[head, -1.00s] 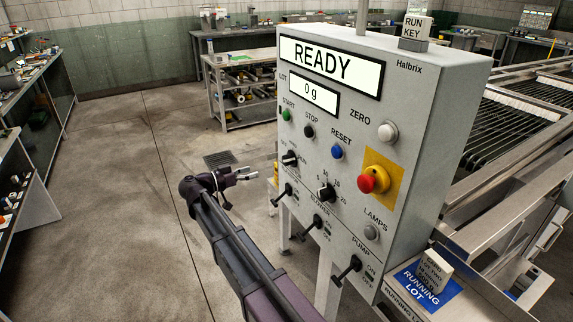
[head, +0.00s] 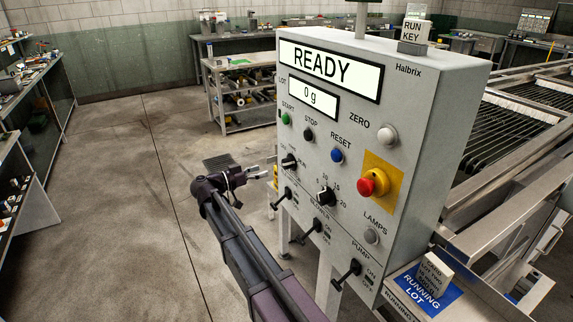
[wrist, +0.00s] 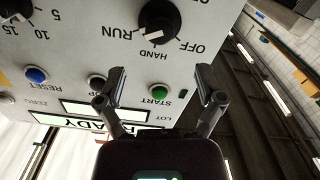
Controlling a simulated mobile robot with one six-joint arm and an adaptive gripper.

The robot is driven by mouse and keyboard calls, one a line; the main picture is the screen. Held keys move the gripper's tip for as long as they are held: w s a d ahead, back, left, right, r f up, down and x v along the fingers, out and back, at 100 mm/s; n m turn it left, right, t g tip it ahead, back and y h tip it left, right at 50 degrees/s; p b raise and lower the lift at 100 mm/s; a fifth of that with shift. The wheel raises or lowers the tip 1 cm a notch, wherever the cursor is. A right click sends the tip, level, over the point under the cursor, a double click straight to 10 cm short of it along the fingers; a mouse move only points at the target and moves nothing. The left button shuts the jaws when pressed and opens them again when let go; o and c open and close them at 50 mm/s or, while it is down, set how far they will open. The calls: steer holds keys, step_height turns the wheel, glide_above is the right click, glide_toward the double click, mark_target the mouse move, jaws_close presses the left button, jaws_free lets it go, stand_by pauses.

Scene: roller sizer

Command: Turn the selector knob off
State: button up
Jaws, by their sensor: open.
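The selector knob (wrist: 158,20) is black and round, with a white pointer mark, on the grey control panel; OFF, HAND and RUN are printed around it. Its mark seems to lie toward RUN and HAND; I cannot tell exactly which. In the head view the knob (head: 289,161) sits at the panel's left side, below the green START button (head: 286,118). My gripper (wrist: 160,78) is open and empty, fingers apart, with the START button between them in the wrist view. In the head view my gripper (head: 258,171) is left of the panel, apart from the knob.
A numbered dial (head: 326,195), several black toggle levers and a red emergency button (head: 372,183) on a yellow plate share the panel. The screen (head: 330,68) reads READY. Open floor (head: 110,220) lies left of my arm; conveyor rails (head: 520,130) stand right.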

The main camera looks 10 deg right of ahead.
mark_target(283, 164)
steer(key=x, duration=0.9)
steer(key=shift+w+d, duration=0.1)
steer(key=shift+d, duration=0.2)
steer(key=c, duration=1.1)
